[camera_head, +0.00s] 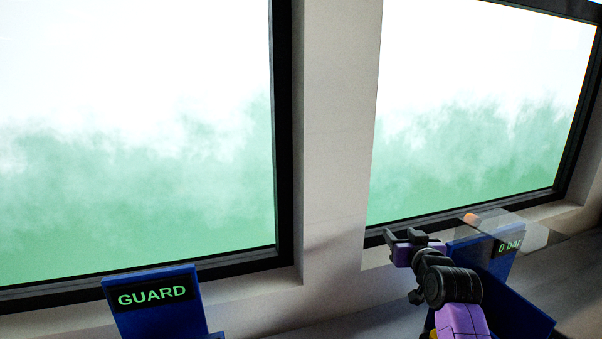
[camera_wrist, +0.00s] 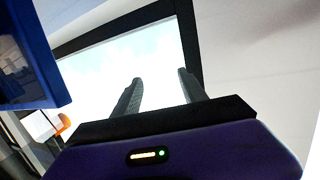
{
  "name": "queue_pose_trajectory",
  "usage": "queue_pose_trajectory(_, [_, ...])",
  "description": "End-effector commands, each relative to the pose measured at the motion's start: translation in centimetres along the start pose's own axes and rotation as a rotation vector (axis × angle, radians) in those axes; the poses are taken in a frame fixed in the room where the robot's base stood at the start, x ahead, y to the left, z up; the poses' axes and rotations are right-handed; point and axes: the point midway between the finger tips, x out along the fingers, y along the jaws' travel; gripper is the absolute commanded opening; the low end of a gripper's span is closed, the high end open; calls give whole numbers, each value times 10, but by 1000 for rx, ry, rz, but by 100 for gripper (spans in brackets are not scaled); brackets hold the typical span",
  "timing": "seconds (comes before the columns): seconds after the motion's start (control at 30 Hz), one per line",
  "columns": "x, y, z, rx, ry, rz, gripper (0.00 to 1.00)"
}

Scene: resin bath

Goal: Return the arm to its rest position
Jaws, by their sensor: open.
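My gripper (camera_head: 405,237) is at the lower right in the head view, at the end of my black and purple arm. It is raised in front of the wall below the right window. In the wrist view my gripper (camera_wrist: 160,85) shows two dark fingers standing apart with nothing between them. The fingers point toward a bright window and a pale surface.
A blue stand with a "0 bar" display (camera_head: 508,246) is close to the right of my arm, with a clear panel (camera_head: 520,233) in front of it. A blue "GUARD" display (camera_head: 152,296) is at lower left. Two windows (camera_head: 135,140) (camera_head: 480,110) fill the back wall.

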Motion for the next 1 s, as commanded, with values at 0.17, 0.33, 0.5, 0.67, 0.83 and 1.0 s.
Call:
queue_pose_trajectory(0.17, [-49,-7,60,18,87,25,50])
queue_pose_trajectory(0.33, [-105,-14,104,30,159,43,50])
queue_pose_trajectory(0.5, [-168,-21,140,38,217,53,50])
queue_pose_trajectory(0.67, [-232,-28,167,41,257,59,50])
queue_pose_trajectory(0.83, [-302,-36,188,41,283,61,50])
queue_pose_trajectory(1.0, [-370,-43,200,37,291,57,50])
